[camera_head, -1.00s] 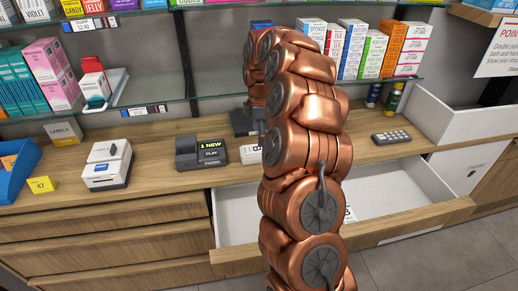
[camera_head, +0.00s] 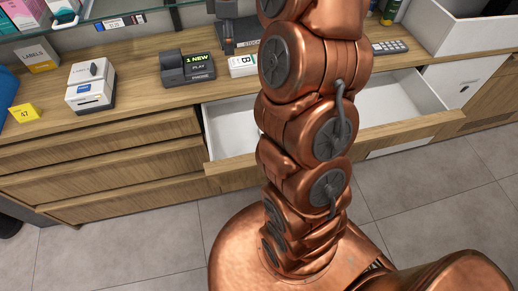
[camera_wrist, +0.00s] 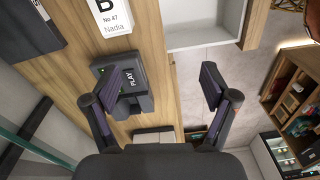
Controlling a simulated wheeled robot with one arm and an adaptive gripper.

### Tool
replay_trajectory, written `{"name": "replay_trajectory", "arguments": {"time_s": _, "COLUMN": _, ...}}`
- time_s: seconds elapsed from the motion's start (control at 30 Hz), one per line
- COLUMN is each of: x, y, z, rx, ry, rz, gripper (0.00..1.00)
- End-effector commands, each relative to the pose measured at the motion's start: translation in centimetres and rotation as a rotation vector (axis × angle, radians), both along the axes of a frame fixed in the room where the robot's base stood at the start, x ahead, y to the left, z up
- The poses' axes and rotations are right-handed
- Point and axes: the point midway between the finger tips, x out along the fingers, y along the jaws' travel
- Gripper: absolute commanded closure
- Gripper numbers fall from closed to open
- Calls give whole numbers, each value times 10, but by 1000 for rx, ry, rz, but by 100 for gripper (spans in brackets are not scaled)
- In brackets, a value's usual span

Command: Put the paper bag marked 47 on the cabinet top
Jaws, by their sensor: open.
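A white paper bag (camera_wrist: 113,15) printed "B No 47 Nadia" lies on the wooden counter (camera_wrist: 75,65), cut off by the top edge of the wrist view. In the head view a white item beside the phone, seemingly this bag (camera_head: 240,66), is partly covered by my copper arm. My gripper (camera_wrist: 164,86) is open and empty in the wrist view, its fingers spread over the phone and counter edge. The bag is ahead of the fingers, apart from them. In the head view I cannot clearly make out the gripper.
An open white drawer (camera_head: 226,125) juts out below the counter. A calculator (camera_head: 390,47) lies at right.

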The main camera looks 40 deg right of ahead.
Motion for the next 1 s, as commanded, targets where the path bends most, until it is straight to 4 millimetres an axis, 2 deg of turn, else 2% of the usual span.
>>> {"name": "replay_trajectory", "arguments": {"time_s": 0.03, "x": -12, "y": 15, "z": 6, "rx": 3, "ry": 2, "rz": -24, "gripper": 15}}
{"name": "replay_trajectory", "arguments": {"time_s": 0.2, "x": -57, "y": 60, "z": 15, "rx": 6, "ry": 28, "rz": -139, "gripper": 15}}
{"name": "replay_trajectory", "arguments": {"time_s": 0.37, "x": -103, "y": 93, "z": 18, "rx": -1, "ry": 54, "rz": -264, "gripper": 15}}
{"name": "replay_trajectory", "arguments": {"time_s": 0.5, "x": -148, "y": 116, "z": 15, "rx": -16, "ry": 77, "rz": -386, "gripper": 15}}
{"name": "replay_trajectory", "arguments": {"time_s": 0.73, "x": -226, "y": 140, "z": 1, "rx": -55, "ry": 116, "rz": -616, "gripper": 15}}
{"name": "replay_trajectory", "arguments": {"time_s": 0.9, "x": -281, "y": 149, "z": -13, "rx": -83, "ry": 135, "rz": -801, "gripper": 15}}
{"name": "replay_trajectory", "arguments": {"time_s": 1.0, "x": -307, "y": 151, "z": -23, "rx": -100, "ry": 145, "rz": -897, "gripper": 15}}
